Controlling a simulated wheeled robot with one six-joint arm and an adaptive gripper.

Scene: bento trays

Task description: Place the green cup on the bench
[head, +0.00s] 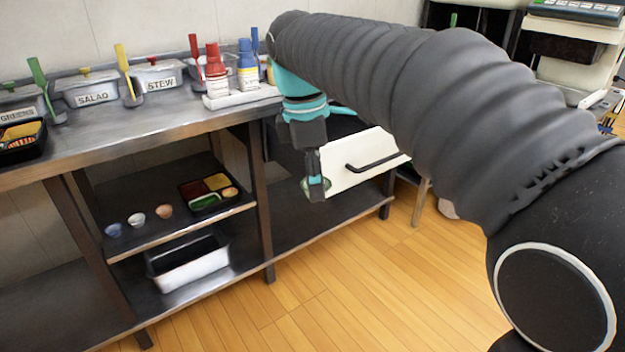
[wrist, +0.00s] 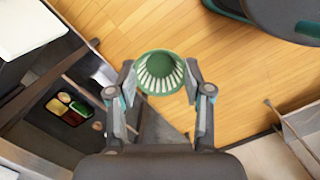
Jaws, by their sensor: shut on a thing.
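The green cup (wrist: 160,74) has pale ribs inside or along its side and sits between the two fingers in the wrist view. My gripper (head: 317,187) is shut on it and holds it in the air in front of the bench, below the height of its top. In the head view only a small green edge of the cup shows beside the fingers. The bench (head: 150,120) has a grey metal top and runs along the wall at the left of the head view.
Lidded tubs (head: 95,90), red and blue bottles (head: 216,80) and a black bento tray (head: 22,142) stand on the bench. The shelf below holds small cups (head: 136,219) and another bento tray (head: 208,192). A white drawer front (head: 365,160) juts out beside my gripper. Bare counter lies in front of the tubs.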

